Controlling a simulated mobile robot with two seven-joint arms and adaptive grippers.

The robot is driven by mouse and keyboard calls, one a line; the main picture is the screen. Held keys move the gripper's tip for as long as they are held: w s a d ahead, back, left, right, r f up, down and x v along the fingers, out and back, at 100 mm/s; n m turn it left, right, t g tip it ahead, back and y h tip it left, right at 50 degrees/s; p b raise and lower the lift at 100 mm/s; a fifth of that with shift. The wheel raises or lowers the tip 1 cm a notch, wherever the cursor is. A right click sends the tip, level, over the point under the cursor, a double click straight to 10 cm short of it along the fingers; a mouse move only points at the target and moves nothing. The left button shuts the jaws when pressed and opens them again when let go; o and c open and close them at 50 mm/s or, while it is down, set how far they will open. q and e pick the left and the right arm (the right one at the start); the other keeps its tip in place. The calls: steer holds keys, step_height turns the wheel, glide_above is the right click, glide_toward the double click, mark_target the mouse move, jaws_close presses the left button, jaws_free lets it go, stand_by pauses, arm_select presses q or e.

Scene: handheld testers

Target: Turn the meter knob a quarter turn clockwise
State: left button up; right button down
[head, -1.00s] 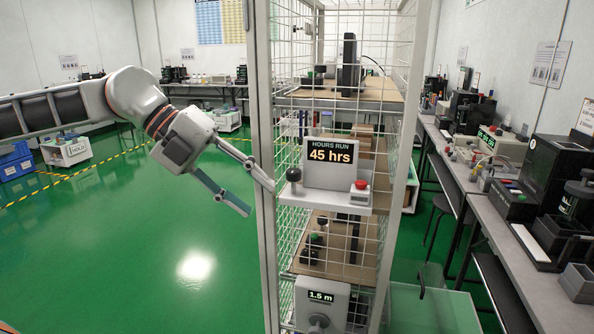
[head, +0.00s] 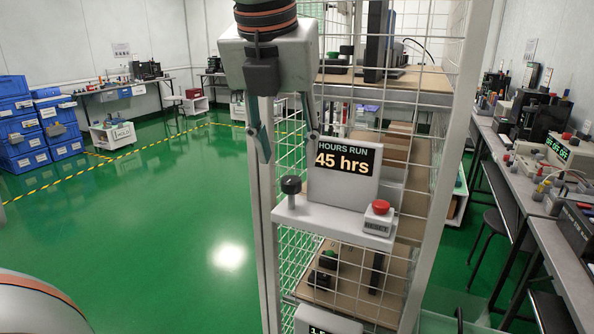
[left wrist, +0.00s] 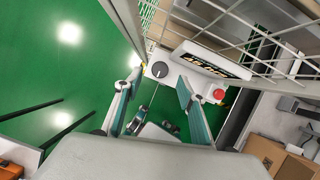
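A black round knob (head: 291,186) stands upright on the left end of a pale ledge fixed to the wire rack. Its top with a pale mark shows in the left wrist view (left wrist: 159,69). Beside it is the display panel (head: 344,172) reading "HOURS RUN 45 hrs". A red button (head: 379,207) sits at the ledge's right end. My left gripper (head: 286,138) hangs above the knob, fingers pointing down, open and empty. In the left wrist view the knob appears between the spread fingertips (left wrist: 160,84), apart from them. My right gripper is not in view.
The wire rack (head: 440,150) and its post stand close behind my left gripper. A lower meter (head: 325,322) is cut off by the bottom edge of the head view. Benches with equipment line the right wall (head: 535,215). Green floor at left is clear.

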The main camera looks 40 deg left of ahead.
mark_target(292, 178)
arm_select(q)
steer(key=x, duration=0.4)
steer(key=shift+f+b, duration=0.2)
steer(key=shift+b, duration=0.1)
steer(key=shift+w+f, duration=0.3)
steer(key=shift+f, duration=0.2)
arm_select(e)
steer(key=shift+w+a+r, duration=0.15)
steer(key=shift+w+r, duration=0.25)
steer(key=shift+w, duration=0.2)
arm_select(q)
steer(key=c, duration=1.1)
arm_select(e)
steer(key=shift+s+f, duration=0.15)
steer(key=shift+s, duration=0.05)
